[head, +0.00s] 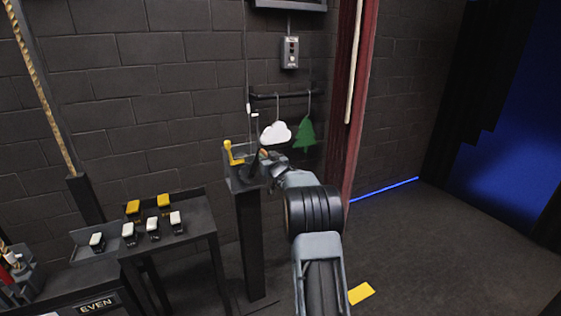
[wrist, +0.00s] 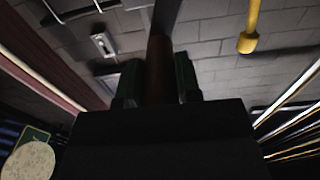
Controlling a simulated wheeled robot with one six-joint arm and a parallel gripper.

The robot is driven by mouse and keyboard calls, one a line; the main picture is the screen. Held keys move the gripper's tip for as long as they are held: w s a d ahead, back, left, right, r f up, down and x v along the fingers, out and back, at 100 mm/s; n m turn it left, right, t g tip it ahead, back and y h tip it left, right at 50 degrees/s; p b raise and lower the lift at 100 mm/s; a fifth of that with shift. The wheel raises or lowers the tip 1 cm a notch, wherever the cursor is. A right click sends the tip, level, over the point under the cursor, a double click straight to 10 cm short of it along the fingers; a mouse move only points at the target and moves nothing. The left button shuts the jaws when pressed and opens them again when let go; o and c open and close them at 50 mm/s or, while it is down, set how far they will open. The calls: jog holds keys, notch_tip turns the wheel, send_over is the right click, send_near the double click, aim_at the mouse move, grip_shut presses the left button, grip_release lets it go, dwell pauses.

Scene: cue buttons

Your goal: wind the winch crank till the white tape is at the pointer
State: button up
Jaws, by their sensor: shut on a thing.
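My gripper (head: 268,158) is at the top of the dark winch post (head: 250,235) in the head view. In the wrist view my gripper (wrist: 158,85) is shut on the brown crank handle (wrist: 158,62), with the dark crank arm (wrist: 167,14) running up from it. A small white mark, perhaps the white tape (head: 255,115), shows on the thin line above the post. A yellow lever-like part (head: 231,153) stands at the post's left; its round yellow end (wrist: 248,43) shows in the wrist view. I cannot make out the pointer for certain.
A white cloud (head: 276,133) and a green tree (head: 305,136) hang from a dark bar just behind my gripper. A black table (head: 190,228) with several white and yellow buttons stands left of the post. Open floor (head: 430,245) lies to the right.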

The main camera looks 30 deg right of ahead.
jog(key=shift+s+d+f, duration=0.15)
jog(key=shift+d+f, duration=0.9)
jog(key=shift+d, duration=0.15)
jog(key=d+f, duration=0.2)
jog(key=f, duration=0.1)
jog(key=shift+d+f+b, duration=0.3)
jog(key=shift+d, duration=0.05)
jog(key=o, duration=0.5)
jog(key=shift+o, duration=0.7)
jog(key=shift+w+f, duration=0.1)
jog(key=shift+w, duration=0.1)
jog(key=o, duration=0.3)
jog(key=shift+r, duration=0.2)
jog(key=shift+o, duration=0.5)
jog(key=shift+s+d, duration=0.1)
